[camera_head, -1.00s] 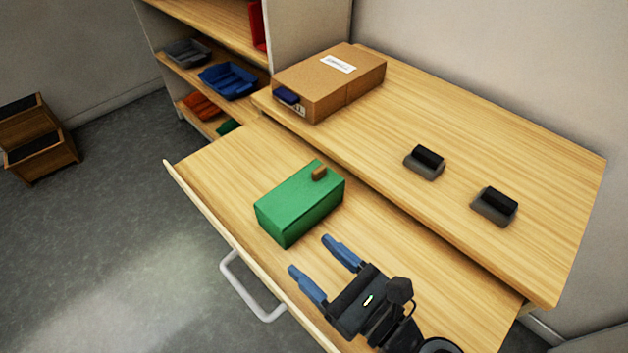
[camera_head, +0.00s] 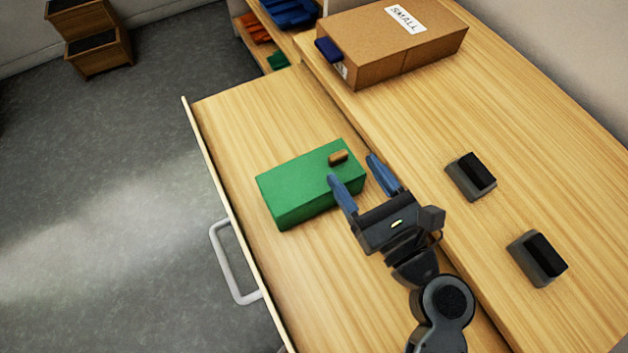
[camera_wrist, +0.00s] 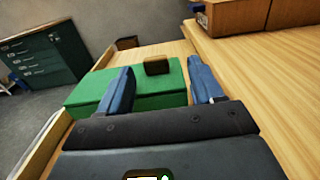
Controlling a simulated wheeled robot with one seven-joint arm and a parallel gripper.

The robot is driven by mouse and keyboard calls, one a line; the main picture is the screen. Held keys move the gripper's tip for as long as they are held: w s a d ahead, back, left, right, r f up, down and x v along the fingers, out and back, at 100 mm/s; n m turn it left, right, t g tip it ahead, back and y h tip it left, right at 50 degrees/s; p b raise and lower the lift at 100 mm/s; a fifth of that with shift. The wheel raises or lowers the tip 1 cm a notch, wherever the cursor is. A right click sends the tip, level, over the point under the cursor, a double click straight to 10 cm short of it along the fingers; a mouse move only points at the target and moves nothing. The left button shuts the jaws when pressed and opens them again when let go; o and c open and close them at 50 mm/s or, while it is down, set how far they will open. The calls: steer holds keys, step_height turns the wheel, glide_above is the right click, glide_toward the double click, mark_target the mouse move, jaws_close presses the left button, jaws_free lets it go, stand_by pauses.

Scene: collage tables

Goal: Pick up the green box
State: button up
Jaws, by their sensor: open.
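The green box (camera_head: 300,190) lies in the pulled-out wooden drawer (camera_head: 330,270), with a small brown knob (camera_head: 338,158) on its top near the right end. My gripper (camera_head: 353,168) is open, its blue fingers pointing toward the box's right end. In the head view the left finger overlaps the box's edge and the right finger is past its right end. In the wrist view the green box (camera_wrist: 140,85) is ahead, and the knob (camera_wrist: 157,65) shows between the fingers (camera_wrist: 160,82). I cannot tell if a finger touches the box.
A cardboard box (camera_head: 395,45) labelled SMALL stands on the tabletop (camera_head: 520,100) beside the drawer. Two dark grey-and-black blocks (camera_head: 470,176) (camera_head: 538,258) sit on the tabletop at right. The drawer has a metal handle (camera_head: 232,265) on its front. The drawer floor in front of the box is clear.

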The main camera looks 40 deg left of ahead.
mark_target(341, 160)
steer(key=shift+s+b+x, duration=0.15)
steer(key=shift+b+x, duration=0.15)
steer(key=shift+x, duration=1.05)
steer(key=shift+s+b+x, duration=0.15)
steer(key=shift+b+x, duration=0.15)
steer(key=shift+x, duration=1.1)
steer(key=shift+f, duration=0.1)
jaws_close()
